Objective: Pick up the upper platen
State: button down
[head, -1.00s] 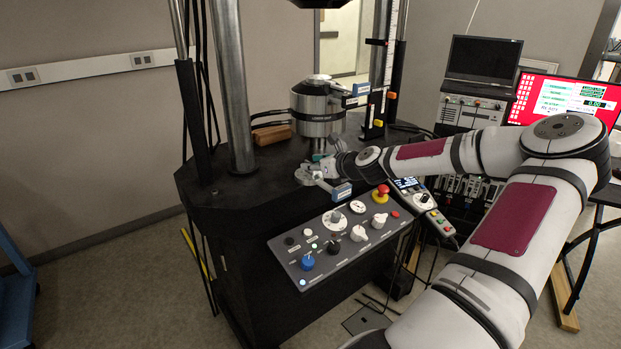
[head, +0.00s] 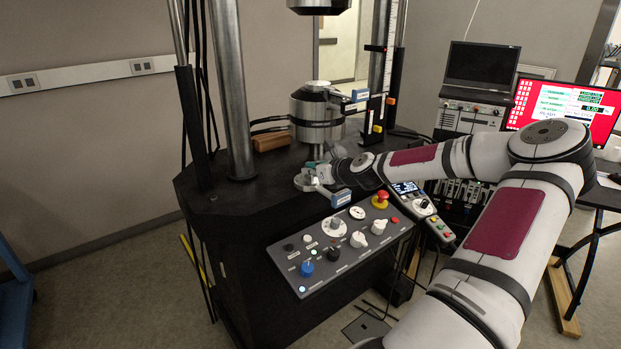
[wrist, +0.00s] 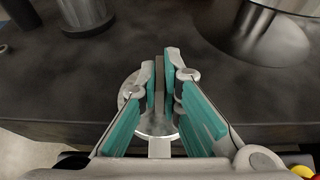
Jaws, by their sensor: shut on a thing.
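The upper platen is a round silvery disc with a flat upright bar; it shows in the wrist view (wrist: 155,125) near the front edge of the black machine table, and as a small pale disc in the head view (head: 303,182). My gripper (wrist: 166,62) points down over it, its two teal-padded fingers shut on the upright bar. In the head view my gripper (head: 322,172) is low at the table, partly hidden by my wrist. The disc appears at table height; I cannot tell whether it touches the table.
A steel load cylinder (head: 317,108) stands just behind my gripper. A thick steel column (head: 231,90) rises at left. A labelled handle (head: 341,198) and the control panel (head: 335,242) with knobs lie in front. A wooden block (head: 272,140) lies behind.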

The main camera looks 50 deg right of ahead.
jog(key=shift+r, duration=0.25)
